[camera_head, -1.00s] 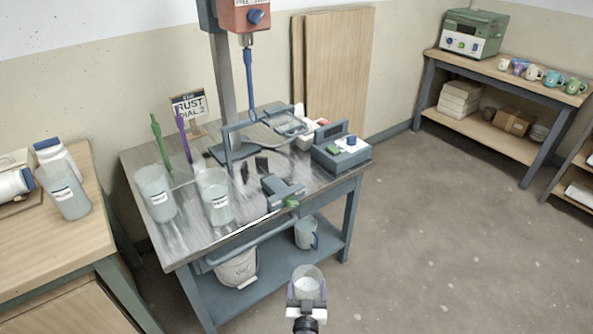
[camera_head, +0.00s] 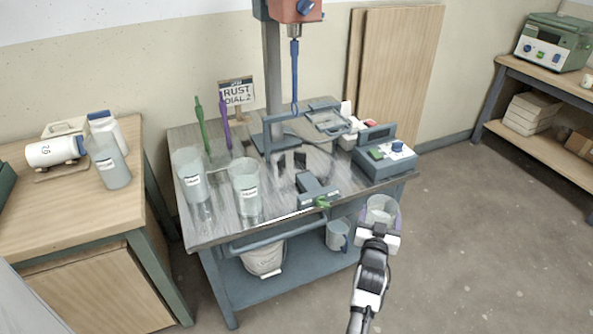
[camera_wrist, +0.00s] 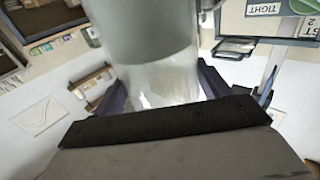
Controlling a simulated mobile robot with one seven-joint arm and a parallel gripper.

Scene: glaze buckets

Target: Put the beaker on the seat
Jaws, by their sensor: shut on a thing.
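My gripper (camera_head: 379,230) is shut on a clear beaker (camera_head: 381,206) at the front right of the bench, beyond its edge and apart from it. The beaker is roughly upright, and pale content shows in it. In the wrist view the beaker (camera_wrist: 155,60) fills the upper middle between the purple fingers. On the bench (camera_head: 225,225), a fixture with two dark pads (camera_head: 291,161) lies below the hanging blue mixer shaft (camera_head: 294,75). I cannot tell for sure which part is the seat.
Two more clear beakers (camera_head: 245,190) stand at the bench's left. A grey block with a green knob (camera_head: 318,190) lies at the front edge. A control box (camera_head: 385,160) stands at the right. A bucket (camera_head: 265,258) and a mug (camera_head: 337,235) sit on the lower shelf.

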